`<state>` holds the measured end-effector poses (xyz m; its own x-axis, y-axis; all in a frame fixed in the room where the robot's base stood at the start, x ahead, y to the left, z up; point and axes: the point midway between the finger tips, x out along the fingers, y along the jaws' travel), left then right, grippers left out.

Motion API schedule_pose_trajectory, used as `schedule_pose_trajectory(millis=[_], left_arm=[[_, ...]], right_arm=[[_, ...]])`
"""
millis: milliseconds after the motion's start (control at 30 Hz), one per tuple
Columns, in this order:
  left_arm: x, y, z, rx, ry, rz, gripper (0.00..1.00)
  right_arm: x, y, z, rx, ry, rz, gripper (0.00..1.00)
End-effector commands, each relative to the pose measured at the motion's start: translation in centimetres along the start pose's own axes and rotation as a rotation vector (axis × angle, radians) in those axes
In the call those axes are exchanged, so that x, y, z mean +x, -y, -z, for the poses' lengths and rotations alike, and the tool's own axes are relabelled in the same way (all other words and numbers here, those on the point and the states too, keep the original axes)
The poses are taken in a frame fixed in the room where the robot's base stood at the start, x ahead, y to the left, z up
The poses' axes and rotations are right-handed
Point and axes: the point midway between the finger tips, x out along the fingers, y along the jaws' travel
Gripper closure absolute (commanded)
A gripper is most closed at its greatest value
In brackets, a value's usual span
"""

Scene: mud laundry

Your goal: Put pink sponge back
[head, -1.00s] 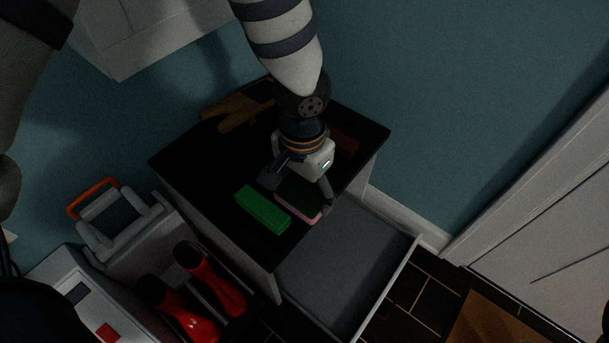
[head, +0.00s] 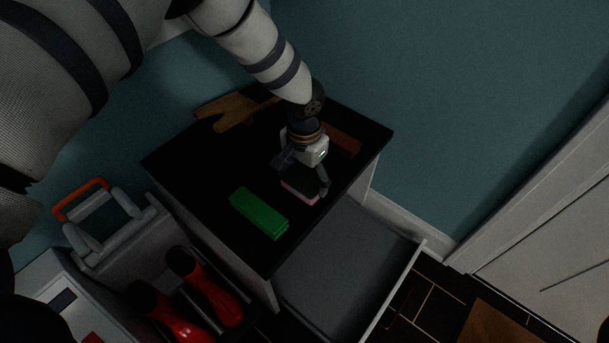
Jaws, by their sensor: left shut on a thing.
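The pink sponge (head: 298,194) has a dark upper face and a pink lower edge. It is at my left gripper (head: 304,180), over the black cabinet top (head: 205,175). The left gripper is shut on the sponge, with one finger showing on its right side. I cannot tell whether the sponge touches the top. A green block (head: 259,213) lies on the top to the left of and nearer than the sponge. My right gripper is not in view.
An open grey drawer (head: 345,262) sticks out from the cabinet at the right. A wooden item (head: 230,113) and a brown block (head: 344,140) lie at the back of the top. Red boots (head: 212,290) and a grey case with an orange handle (head: 82,199) stand at the left.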

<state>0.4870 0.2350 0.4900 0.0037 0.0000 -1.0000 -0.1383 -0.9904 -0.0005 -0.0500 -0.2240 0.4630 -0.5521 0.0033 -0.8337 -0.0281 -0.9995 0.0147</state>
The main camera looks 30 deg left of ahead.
Motion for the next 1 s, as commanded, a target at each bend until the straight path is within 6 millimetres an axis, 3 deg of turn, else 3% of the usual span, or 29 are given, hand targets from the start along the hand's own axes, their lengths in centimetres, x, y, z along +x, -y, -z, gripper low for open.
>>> schedule_pose_trajectory(millis=[67, 100, 167, 200, 567, 1000], left_arm=[[0.3, 0.0, 0.0, 0.001, 0.001, 0.0, 0.52], [0.3, 0.0, 0.0, 0.0, 0.001, 0.0, 0.18], [0.3, 0.0, 0.0, 0.0, 0.001, 0.0, 0.04], [0.3, 0.0, 0.0, 0.0, 0.001, 0.0, 0.02], [-0.3, 0.0, 0.0, -0.001, -0.001, -0.001, 0.02], [-10.8, 0.0, 0.1, -0.001, -0.003, 0.001, 0.02]], right_arm=[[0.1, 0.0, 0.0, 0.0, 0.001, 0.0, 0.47], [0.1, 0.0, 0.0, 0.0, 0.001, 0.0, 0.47], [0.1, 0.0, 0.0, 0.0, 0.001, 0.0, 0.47], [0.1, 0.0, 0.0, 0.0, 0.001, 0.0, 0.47], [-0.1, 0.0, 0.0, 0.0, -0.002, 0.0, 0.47], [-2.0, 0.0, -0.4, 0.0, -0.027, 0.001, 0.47]])
